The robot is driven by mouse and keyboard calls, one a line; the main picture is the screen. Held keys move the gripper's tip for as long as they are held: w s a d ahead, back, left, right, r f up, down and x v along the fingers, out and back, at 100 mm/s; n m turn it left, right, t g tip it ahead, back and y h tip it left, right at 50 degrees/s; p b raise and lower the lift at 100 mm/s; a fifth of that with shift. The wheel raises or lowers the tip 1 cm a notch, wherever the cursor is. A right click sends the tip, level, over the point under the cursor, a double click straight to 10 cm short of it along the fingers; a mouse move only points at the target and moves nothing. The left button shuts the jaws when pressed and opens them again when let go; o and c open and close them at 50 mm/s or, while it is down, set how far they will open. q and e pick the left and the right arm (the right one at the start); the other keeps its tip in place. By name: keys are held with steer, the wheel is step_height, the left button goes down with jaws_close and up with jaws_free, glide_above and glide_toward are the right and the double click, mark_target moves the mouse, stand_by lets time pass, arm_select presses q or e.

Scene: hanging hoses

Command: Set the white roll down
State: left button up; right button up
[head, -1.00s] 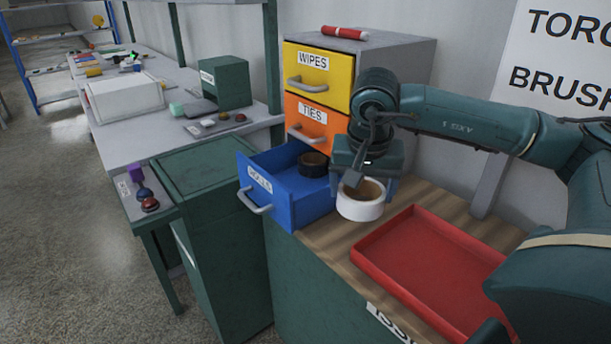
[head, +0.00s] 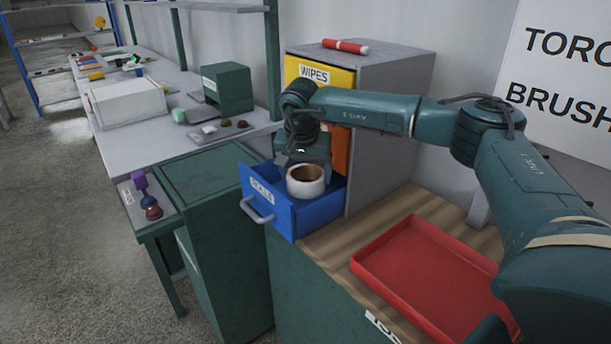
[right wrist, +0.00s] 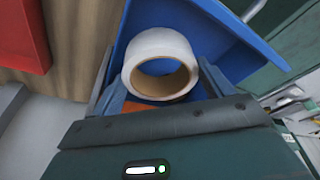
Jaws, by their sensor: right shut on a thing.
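The white roll (head: 307,187), a ring of tape with a brown core, is at the open blue drawer (head: 292,217) labelled ROLLS. My right gripper (head: 303,168) is shut on it from above, its fingers partly hidden by my arm. In the right wrist view the white roll (right wrist: 160,50) sits between the two fingers, with the blue drawer (right wrist: 236,38) around and behind it. I cannot tell whether the roll touches the drawer floor. The dark roll inside the drawer is hidden now. My left gripper is not in view.
The drawer cabinet (head: 385,110) has a yellow WIPES drawer (head: 318,76) and a red marker-like cylinder (head: 345,46) on top. An empty red tray (head: 425,275) lies on the wooden counter (head: 335,240) to the right. A green cabinet (head: 215,200) stands left of the drawer.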

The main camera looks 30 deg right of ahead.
steer(key=shift+f, duration=0.85)
steer(key=shift+f, duration=0.6)
steer(key=o, duration=0.8)
steer(key=shift+c, duration=0.2)
steer(key=shift+r, duration=0.15)
